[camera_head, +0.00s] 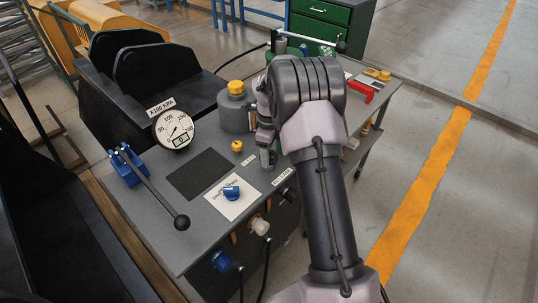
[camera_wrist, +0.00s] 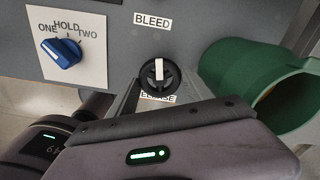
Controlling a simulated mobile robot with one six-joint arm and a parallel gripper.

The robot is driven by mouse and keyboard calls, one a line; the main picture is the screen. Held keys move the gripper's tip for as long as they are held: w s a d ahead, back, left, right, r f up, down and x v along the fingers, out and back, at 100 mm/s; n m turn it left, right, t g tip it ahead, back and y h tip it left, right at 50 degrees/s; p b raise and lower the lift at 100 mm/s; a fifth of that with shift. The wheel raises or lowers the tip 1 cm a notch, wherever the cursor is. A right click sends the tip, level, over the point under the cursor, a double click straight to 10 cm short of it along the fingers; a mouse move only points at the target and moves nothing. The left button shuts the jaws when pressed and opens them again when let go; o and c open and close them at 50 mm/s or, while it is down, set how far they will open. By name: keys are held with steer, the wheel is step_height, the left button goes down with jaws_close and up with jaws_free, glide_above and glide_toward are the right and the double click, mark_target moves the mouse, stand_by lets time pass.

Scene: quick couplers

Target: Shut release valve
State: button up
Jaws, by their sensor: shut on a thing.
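The release valve is a round black knob (camera_wrist: 146,74) with a white pointer, which stands upright in the wrist view. It sits on the grey panel below the BLEED label (camera_wrist: 152,20). The RELEASE label (camera_wrist: 160,98) beneath it is partly covered by my gripper. My gripper (camera_wrist: 158,84) is at the knob and shut on it, though its fingertips show poorly. In the head view my gripper (camera_head: 268,157) reaches down to the bench top between the BLEED and RELEASE labels, and the knob is hidden there.
A blue selector (camera_wrist: 62,53) marked ONE, HOLD and TWO sits left of the knob. A green cylinder (camera_wrist: 245,75) is close on the right. The head view shows a yellow knob (camera_head: 237,146), a pressure gauge (camera_head: 175,129) and a long lever (camera_head: 155,190) with a black ball.

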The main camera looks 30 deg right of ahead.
steer(key=shift+m+b, duration=0.35)
steer(key=shift+m, duration=0.75)
steer(key=o, duration=1.4)
step_height(320, 180, up, 17)
steer(key=p, duration=0.6)
steer(key=shift+r, duration=0.2)
